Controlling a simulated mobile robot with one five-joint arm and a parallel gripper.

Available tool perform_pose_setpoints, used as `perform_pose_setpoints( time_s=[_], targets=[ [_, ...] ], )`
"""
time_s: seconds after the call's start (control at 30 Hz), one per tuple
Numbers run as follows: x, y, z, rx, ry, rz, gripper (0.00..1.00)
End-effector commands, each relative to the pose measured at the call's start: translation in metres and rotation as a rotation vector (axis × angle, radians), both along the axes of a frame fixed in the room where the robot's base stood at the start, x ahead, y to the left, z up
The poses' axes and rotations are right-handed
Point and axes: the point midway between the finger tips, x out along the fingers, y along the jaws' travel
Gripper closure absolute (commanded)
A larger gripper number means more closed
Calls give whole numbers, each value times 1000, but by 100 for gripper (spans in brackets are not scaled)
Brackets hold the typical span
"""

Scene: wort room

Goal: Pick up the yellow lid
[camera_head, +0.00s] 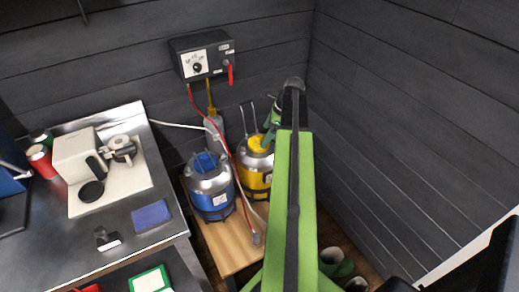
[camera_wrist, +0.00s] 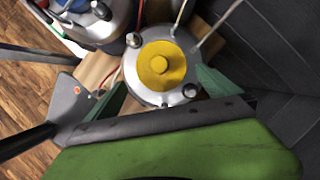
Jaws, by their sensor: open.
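The yellow lid (camera_head: 259,144) sits on top of the steel and yellow keg (camera_head: 254,178), partly behind my arm in the head view. In the wrist view the round yellow lid (camera_wrist: 160,64), with a raised knob in its middle, lies on the steel keg top. My gripper (camera_wrist: 164,90) is open, with one green finger to the lower left of the lid and the other to its lower right. Nothing is between the fingers, and they look apart from the lid. In the head view my gripper (camera_head: 272,124) is beside the lid and mostly hidden by my arm.
A blue-lidded keg (camera_head: 210,188) stands close to the left on the wooden stand (camera_head: 228,245). Red and white hoses run near both kegs. A control box (camera_head: 202,58) hangs behind. Dark walls rise close behind and to the right. A steel counter (camera_head: 140,218) is at the left.

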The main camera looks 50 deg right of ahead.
Motion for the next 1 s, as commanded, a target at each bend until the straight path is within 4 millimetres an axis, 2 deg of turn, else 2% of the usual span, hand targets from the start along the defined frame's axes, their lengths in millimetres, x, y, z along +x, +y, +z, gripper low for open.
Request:
perform_pose_setpoints(
  time_s=[0.17, 0.4, 0.67, 1.0],
  targets=[
    [3, 1, -8, 0, 0, 1, 0],
    [17, 10, -46, 0, 0, 2, 0],
    [20, 12, -45, 0, 0, 1, 0],
    [20, 12, -45, 1, 1, 3, 43]
  ],
)
